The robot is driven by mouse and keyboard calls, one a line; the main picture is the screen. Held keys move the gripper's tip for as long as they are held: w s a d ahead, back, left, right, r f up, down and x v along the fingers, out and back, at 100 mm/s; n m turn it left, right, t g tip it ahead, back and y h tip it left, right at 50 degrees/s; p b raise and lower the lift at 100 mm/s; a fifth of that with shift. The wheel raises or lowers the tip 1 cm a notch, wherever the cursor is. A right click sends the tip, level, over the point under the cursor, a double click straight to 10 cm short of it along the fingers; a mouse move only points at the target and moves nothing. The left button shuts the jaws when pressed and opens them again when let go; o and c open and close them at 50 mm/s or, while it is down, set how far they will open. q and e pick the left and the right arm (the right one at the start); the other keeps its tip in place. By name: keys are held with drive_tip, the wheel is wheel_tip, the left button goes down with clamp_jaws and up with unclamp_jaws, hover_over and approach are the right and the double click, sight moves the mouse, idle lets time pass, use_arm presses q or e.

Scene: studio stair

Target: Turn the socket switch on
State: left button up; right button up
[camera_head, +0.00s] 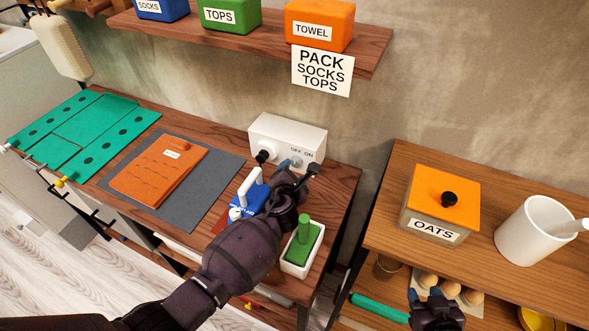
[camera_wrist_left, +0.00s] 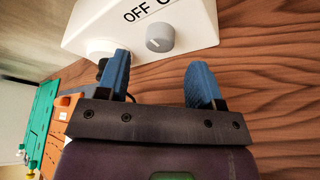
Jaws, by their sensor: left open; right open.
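The white socket box (camera_head: 275,130) stands at the back of the wooden table against the wall, marked OFF and ON. Its grey round knob (camera_wrist_left: 159,37) sits beneath the lettering, and a black plug (camera_head: 262,156) is in its left side. My left gripper (camera_head: 299,168) is open just in front of the box. In the left wrist view its blue fingertips (camera_wrist_left: 160,68) are spread, with the knob ahead of the gap, not visibly gripped. I cannot tell the knob's setting for sure. My right gripper (camera_head: 430,298) is open at the lower right, by the shelf unit.
A blue item with a white handle (camera_head: 249,195) and a green-handled item in a white tray (camera_head: 291,268) flank my left arm. An OATS box (camera_head: 425,220) stands right. A shelf (camera_head: 260,45) hangs above.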

sight(295, 164)
use_arm(q)
drive_tip(key=shift+b+x, duration=0.6)
drive_tip(key=shift+x, duration=1.3)
